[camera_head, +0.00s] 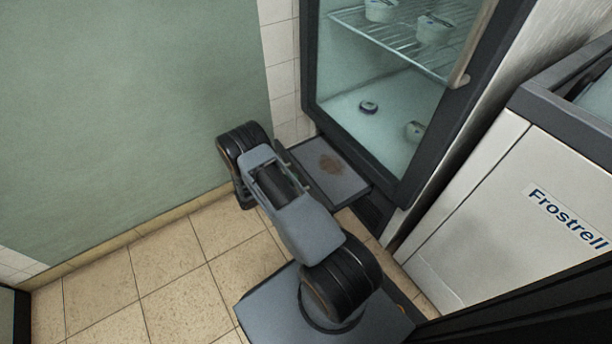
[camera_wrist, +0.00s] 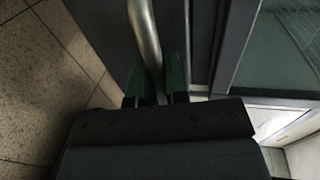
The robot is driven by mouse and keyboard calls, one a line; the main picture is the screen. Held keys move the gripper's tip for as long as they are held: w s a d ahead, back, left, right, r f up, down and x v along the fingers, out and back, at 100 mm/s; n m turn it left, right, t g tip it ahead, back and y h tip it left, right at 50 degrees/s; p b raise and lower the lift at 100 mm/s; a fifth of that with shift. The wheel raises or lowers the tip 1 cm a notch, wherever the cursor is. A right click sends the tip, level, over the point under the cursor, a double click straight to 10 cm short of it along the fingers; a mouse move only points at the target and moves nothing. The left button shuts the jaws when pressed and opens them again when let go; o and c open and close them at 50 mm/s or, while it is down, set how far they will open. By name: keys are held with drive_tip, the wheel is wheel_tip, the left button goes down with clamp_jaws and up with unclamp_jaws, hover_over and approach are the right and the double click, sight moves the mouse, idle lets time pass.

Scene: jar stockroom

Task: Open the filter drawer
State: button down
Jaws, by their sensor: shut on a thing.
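The filter drawer (camera_head: 345,182) is a shallow grey tray with a brown stain on it. It sticks out at floor level from below the glass-fronted fridge. My gripper (camera_wrist: 156,88) shows in the wrist view, with its green fingers shut on a curved metal bar handle (camera_wrist: 145,32). The handle stands beside dark panels. In the head view my arm reaches down to the left edge of the drawer and hides the gripper tips and the handle.
The fridge (camera_head: 428,150) holds tubs on a wire shelf (camera_head: 400,42) and more on its floor. A white Frostrell cabinet (camera_head: 490,225) stands at the right. A green wall (camera_head: 120,110) rises at the left. The tiled floor (camera_head: 150,285) at lower left is clear.

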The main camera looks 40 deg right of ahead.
drive_tip(key=f+v, duration=0.1)
drive_tip(key=v, duration=0.7)
drive_tip(key=shift+a+f, duration=0.25)
drive_tip(key=shift+f, duration=0.05)
drive_tip(key=shift+w, duration=0.1)
drive_tip(key=c, duration=1.1)
unclamp_jaws()
drive_tip(key=shift+c, duration=0.2)
drive_tip(key=s+p+v, duration=0.1)
drive_tip(key=p+v, duration=0.1)
drive_tip(key=v, duration=1.1)
drive_tip(key=shift+w+a+p, duration=0.4)
drive_tip(key=shift+w, duration=0.2)
